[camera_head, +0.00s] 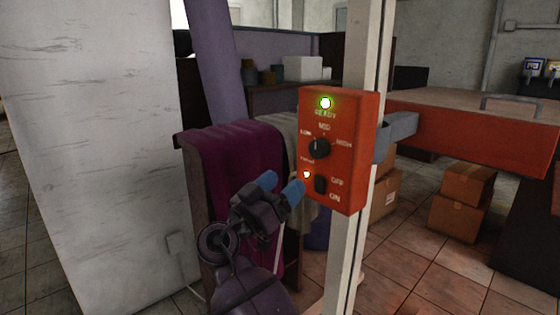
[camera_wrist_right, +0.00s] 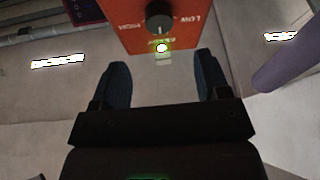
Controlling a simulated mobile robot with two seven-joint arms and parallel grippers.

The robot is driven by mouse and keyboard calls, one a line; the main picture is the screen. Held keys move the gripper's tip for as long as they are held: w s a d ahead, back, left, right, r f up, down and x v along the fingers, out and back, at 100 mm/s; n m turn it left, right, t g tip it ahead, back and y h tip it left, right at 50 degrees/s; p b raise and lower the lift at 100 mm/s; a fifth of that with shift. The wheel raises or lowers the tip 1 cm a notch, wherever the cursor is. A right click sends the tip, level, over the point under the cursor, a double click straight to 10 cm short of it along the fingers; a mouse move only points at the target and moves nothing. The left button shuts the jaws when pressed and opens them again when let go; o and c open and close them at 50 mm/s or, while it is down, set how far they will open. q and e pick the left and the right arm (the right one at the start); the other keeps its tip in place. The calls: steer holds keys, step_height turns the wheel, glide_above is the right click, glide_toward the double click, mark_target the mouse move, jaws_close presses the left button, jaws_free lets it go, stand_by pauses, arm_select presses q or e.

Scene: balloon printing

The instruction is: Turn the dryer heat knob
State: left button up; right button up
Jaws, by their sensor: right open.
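The dryer heat knob (camera_head: 319,149) is a round black knob on the front of an orange control box (camera_head: 350,190), with LOW, MID and HIGH lettered around it. I cannot tell its exact setting. The knob also shows at the top of the right wrist view (camera_wrist_right: 159,16), upside down. A black OFF/ON switch (camera_head: 320,185) sits below it. My right gripper (camera_head: 281,186) is open and empty, with blue fingertips, to the lower left of the box in the head view. In the right wrist view its fingers (camera_wrist_right: 163,75) are apart, with the knob between and beyond them. My left gripper is not in view.
A green light (camera_head: 325,103) glows at the box's top and a small light (camera_head: 307,174) beside the switch. The box is fixed to a pale post (camera_head: 356,245). A magenta cloth (camera_head: 235,160) hangs behind my gripper.

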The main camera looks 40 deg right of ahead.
mark_target(315, 150)
steer(key=shift+m+g, duration=0.3)
steer(key=shift+g, duration=0.1)
steer(key=x, duration=0.9)
steer(key=shift+a+r, duration=0.1)
steer(key=shift+r, duration=0.3)
steer(key=shift+x, duration=0.8)
